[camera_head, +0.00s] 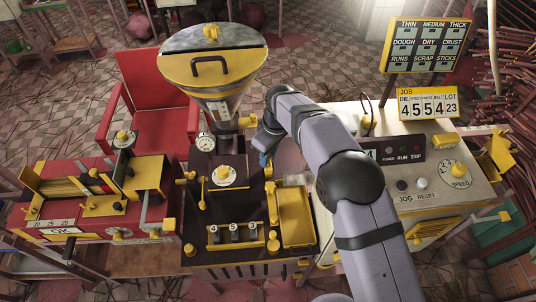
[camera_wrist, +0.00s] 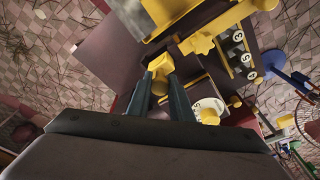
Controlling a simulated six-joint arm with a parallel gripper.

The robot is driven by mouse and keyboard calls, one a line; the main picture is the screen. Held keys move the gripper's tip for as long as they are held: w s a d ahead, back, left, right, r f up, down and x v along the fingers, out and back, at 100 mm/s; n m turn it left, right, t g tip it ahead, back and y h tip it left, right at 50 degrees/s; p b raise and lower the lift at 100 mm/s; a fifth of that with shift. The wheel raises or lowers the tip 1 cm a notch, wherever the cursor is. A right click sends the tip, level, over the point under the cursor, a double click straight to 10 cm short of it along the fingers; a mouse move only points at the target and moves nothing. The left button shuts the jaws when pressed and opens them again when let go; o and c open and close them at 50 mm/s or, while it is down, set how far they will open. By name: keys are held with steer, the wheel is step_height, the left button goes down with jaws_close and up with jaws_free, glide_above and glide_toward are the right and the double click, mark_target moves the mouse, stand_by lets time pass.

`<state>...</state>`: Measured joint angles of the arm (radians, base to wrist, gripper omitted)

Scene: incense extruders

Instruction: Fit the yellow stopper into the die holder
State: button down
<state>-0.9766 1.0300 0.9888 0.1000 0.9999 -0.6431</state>
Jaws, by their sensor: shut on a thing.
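My gripper (camera_wrist: 165,84) is seen from behind in the wrist view, with its two dark fingers shut on a small yellow piece, which I take for the yellow stopper (camera_wrist: 160,64). The stopper's upper end shows beyond the fingertips. In the camera_head view my gripper (camera_head: 264,158) is over the right side of the dark extruder (camera_head: 205,170), below the hopper, largely behind my arm; the stopper is not clear there. I cannot pick out the die holder for certain among the yellow fittings, nor whether the stopper touches anything.
A yellow-rimmed hopper (camera_head: 212,60) stands at the extruder's back. A numbered panel (camera_head: 232,234) and a yellow tray (camera_head: 295,217) are at its front. A red station (camera_head: 75,208) is left, and a control console (camera_head: 440,170) is right. Yellow knobs and posts crowd the extruder.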

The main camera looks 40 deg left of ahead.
steer(key=shift+f+b, duration=1)
steer(key=shift+f, duration=0.85)
stand_by(1.4)
steer(key=c, duration=1.5)
jaws_free()
steer(key=shift+r, duration=0.1)
steer(key=shift+d+r+b, duration=0.2)
steer(key=shift+r+b, duration=0.25)
steer(key=shift+r, duration=0.75)
steer(key=shift+d+r+b, duration=0.15)
steer(key=shift+r+b, duration=0.3)
steer(key=shift+r, duration=0.7)
steer(key=shift+d+r+b, duration=0.2)
steer(key=shift+r+b, duration=0.25)
steer(key=shift+r, duration=0.75)
